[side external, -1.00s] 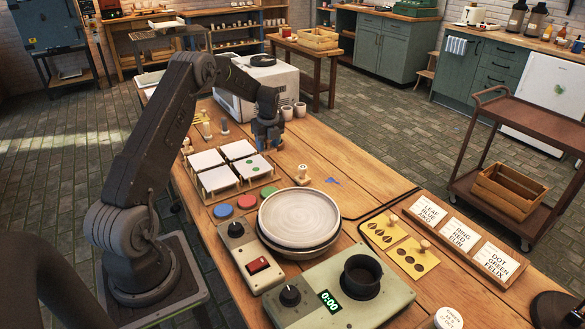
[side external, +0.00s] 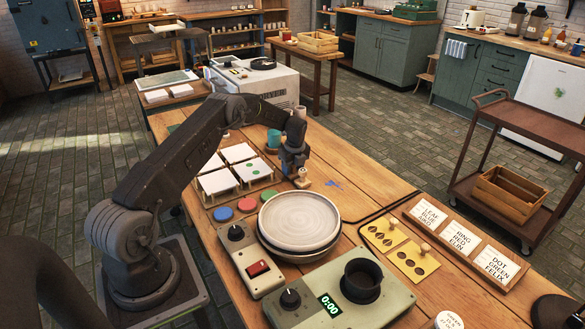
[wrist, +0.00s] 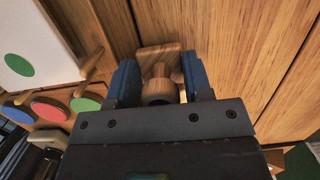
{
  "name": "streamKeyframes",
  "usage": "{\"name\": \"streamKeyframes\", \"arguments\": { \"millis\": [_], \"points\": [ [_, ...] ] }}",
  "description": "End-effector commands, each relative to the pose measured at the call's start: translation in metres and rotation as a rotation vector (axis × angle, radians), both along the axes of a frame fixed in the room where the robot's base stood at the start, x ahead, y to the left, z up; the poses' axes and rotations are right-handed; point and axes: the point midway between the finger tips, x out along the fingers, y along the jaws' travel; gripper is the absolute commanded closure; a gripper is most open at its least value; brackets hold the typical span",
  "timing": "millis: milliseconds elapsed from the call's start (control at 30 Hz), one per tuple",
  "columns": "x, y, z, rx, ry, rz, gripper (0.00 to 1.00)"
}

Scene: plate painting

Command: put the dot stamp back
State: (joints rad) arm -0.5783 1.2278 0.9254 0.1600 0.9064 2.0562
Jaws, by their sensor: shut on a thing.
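The dot stamp (side external: 303,182) is a small wooden stamp with a round knob. It is upright on the bare table, right of the white tiles. My gripper (side external: 296,166) points down over it. In the wrist view, the blue fingers of my gripper (wrist: 161,85) are closed on either side of the stamp's wooden knob (wrist: 158,91), and its flat wooden base (wrist: 157,57) shows beyond. Whether the base touches the table is hard to tell.
A round plate (side external: 300,218) stands close before my gripper. Label cards (side external: 463,240) lie on the right. Cups stand behind my gripper.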

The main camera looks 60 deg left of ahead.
Motion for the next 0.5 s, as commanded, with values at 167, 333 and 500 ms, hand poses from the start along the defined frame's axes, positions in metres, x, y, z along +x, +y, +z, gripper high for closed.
{"name": "streamKeyframes", "arguments": {
  "millis": [167,333,500],
  "points": [
    [-0.0001,0.0001,-0.0006,0.0,0.0,0.0,0.69],
    [0.0,0.0002,-0.0024,0.0,0.0,0.0,0.46],
    [-0.0001,0.0001,-0.0024,0.0,0.0,0.0,0.3]
  ]
}}
